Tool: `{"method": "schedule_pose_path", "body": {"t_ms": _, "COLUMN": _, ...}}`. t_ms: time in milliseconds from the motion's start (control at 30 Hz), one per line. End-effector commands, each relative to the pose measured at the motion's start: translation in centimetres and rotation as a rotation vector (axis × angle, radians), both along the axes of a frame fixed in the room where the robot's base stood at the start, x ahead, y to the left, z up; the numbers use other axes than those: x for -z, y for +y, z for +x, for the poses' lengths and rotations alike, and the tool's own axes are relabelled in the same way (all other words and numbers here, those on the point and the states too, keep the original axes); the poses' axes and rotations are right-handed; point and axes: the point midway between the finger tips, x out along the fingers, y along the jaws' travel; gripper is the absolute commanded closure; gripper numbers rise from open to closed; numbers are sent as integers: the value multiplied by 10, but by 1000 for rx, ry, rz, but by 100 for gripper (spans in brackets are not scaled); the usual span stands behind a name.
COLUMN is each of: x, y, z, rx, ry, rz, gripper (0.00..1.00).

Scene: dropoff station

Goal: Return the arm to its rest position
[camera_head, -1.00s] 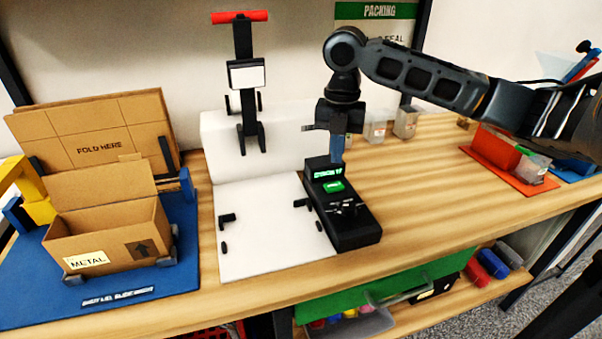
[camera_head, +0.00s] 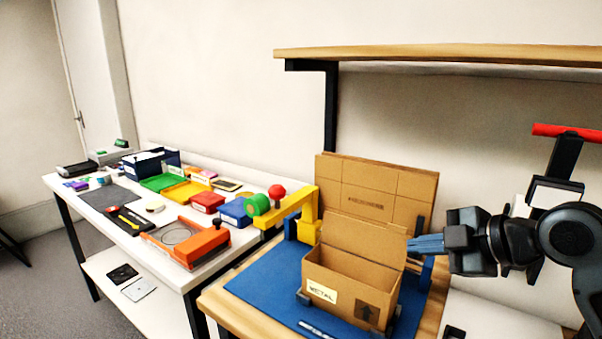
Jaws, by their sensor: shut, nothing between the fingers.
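My gripper (camera_head: 426,244) is at the right of the head view, with its narrow blue fingers shut and pointing left. It is in the air, in line with the right edge of the open cardboard box (camera_head: 335,262). I cannot tell whether the fingertips touch the box flap. The box bears a label reading METAL and stands on a blue mat (camera_head: 262,292). The fingers are empty. My arm runs off the right edge of the view, and part of it hides the press stand behind it.
A press stand with a red handle (camera_head: 567,132) is at the far right. A yellow tape arm (camera_head: 290,212) with a green roll stands left of the box. A white table (camera_head: 110,200) on the left carries coloured trays and tools. A wooden shelf (camera_head: 440,56) hangs above.

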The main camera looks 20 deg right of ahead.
Motion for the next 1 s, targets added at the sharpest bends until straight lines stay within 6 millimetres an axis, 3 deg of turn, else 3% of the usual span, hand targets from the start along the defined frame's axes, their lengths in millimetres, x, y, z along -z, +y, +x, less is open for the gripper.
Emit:
{"method": "schedule_pose_path", "body": {"t_ms": 33, "x": -5, "y": 22, "z": 7, "rx": 21, "ry": -41, "rz": 84, "gripper": 100}}
{"method": "schedule_pose_path", "body": {"t_ms": 200, "x": -19, "y": 68, "z": 17, "rx": 125, "ry": -142, "rz": 343, "gripper": 100}}
{"method": "schedule_pose_path", "body": {"t_ms": 467, "x": -12, "y": 116, "z": 4, "rx": 310, "ry": -202, "rz": 711, "gripper": 100}}
{"method": "schedule_pose_path", "body": {"t_ms": 767, "x": 37, "y": 148, "z": -53, "rx": 557, "ry": -175, "rz": 1018, "gripper": 100}}
{"method": "schedule_pose_path", "body": {"t_ms": 1000, "x": 88, "y": 161, "z": -130, "rx": 744, "ry": -129, "rz": 1132, "gripper": 100}}
